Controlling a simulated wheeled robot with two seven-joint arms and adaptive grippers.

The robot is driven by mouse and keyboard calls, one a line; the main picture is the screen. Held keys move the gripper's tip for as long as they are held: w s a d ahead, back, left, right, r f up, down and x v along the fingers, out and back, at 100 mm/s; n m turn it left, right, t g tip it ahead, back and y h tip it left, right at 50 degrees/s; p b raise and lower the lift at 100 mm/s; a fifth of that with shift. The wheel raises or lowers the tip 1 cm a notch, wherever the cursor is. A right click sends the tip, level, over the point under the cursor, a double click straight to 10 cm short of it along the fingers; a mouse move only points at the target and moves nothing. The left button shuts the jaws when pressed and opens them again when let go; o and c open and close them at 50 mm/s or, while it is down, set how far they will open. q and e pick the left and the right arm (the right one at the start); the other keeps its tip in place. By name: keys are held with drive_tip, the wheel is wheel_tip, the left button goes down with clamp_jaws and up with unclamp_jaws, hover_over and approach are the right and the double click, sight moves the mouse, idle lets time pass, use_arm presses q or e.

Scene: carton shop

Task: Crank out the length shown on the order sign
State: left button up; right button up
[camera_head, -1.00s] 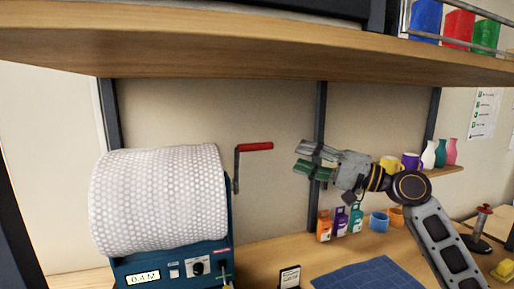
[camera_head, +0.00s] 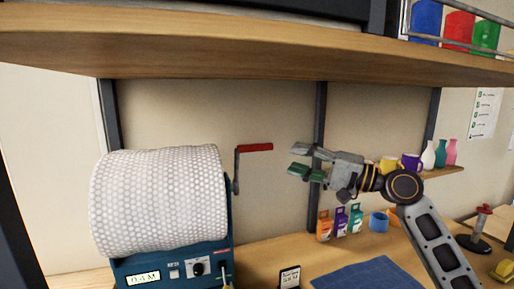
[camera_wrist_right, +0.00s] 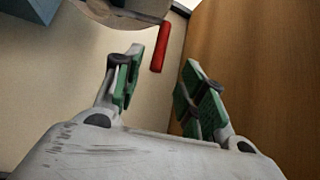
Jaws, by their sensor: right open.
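The bubble-wrap roll (camera_head: 158,200) sits on a blue dispenser (camera_head: 190,262). Its display (camera_head: 143,278) seems to read 0.4 M. The crank's red handle (camera_head: 256,147) points right from the top of its dark arm. My right gripper (camera_head: 298,162) is open and empty, a short gap to the right of the red handle. In the right wrist view the red handle (camera_wrist_right: 161,46) shows just beyond and between the open fingers (camera_wrist_right: 158,82), apart from them. A small black sign (camera_head: 289,278) stands on the bench, its text too small to read. My left gripper is out of view.
A wooden shelf (camera_head: 250,57) runs overhead, above the gripper. Small boxes (camera_head: 340,222) and a blue mug (camera_head: 379,222) stand at the back of the bench. A blue mat (camera_head: 365,275) lies in front. The space between handle and gripper is clear.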

sight(262, 149)
drive_tip(key=p+x, duration=0.3)
drive_tip(key=x, duration=0.9)
drive_tip(key=shift+w+a, duration=0.15)
drive_tip(key=shift+a, duration=0.1)
clamp_jaws()
